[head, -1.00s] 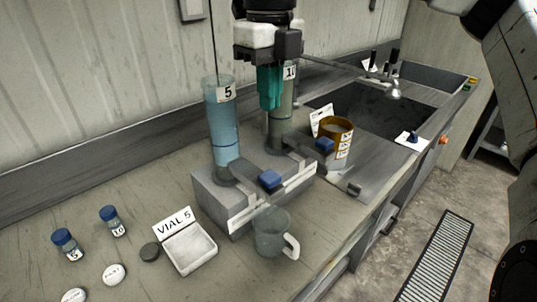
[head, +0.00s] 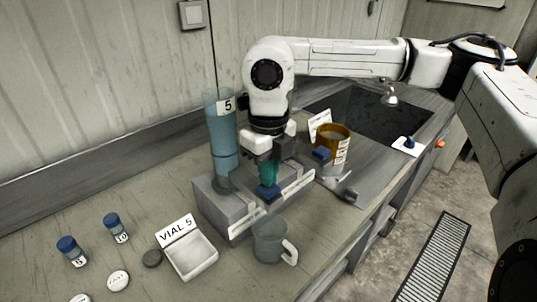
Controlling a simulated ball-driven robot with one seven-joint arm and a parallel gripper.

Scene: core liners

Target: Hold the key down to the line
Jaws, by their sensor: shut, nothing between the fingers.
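My wrist hides the column marked 10. A grey translucent mug (head: 269,241) stands below the left key, its contents unclear.
A white tray (head: 192,258) with a "VIAL 5" card (head: 177,228) is at front left. An amber labelled jar (head: 333,146) stands right of the block, before the sink (head: 362,112).

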